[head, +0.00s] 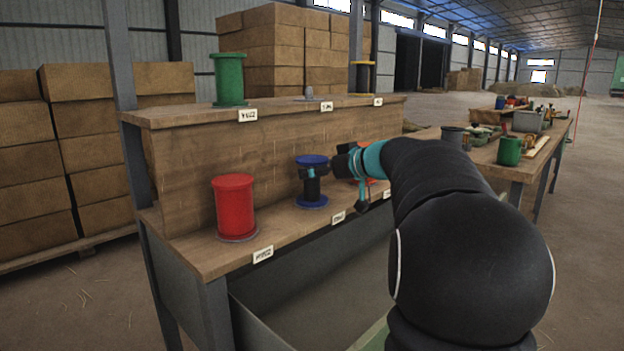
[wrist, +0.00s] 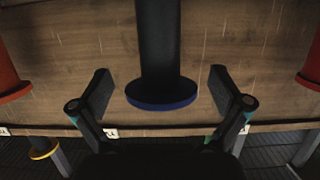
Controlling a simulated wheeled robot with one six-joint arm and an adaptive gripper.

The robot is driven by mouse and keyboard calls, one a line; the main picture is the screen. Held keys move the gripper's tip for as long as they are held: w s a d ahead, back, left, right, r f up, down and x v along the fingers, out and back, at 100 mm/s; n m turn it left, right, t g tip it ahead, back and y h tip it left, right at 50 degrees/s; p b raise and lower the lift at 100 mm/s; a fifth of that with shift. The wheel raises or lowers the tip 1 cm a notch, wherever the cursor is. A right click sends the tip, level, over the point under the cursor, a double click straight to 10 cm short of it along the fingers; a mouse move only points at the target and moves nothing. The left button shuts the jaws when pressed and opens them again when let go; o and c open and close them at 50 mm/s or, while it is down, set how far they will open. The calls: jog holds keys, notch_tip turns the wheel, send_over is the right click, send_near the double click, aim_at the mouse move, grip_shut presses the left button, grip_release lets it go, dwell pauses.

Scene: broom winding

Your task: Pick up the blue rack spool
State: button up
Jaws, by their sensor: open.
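The blue rack spool (head: 311,201) stands upright on the lower shelf, with blue flanges and a dark core. My gripper (head: 315,172) is at the height of its core, and its fingers partly cover the spool. In the wrist view the spool's dark core (wrist: 158,40) and a blue flange (wrist: 162,102) show in the middle. The open fingers of my gripper (wrist: 162,88) lie on either side of it in the picture, with visible gaps. I cannot tell any contact.
A red spool (head: 234,205) stands left on the lower shelf (head: 205,259); another red one (head: 370,181) is partly hidden behind my arm. The upper shelf holds a green spool (head: 229,78) and a yellow-rimmed dark spool (head: 362,78). A cluttered table (head: 483,154) stands to the right.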

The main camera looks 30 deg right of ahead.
jog(key=shift+x, duration=1.2)
jog(key=c, duration=1.3)
jog(key=shift+o, duration=0.2)
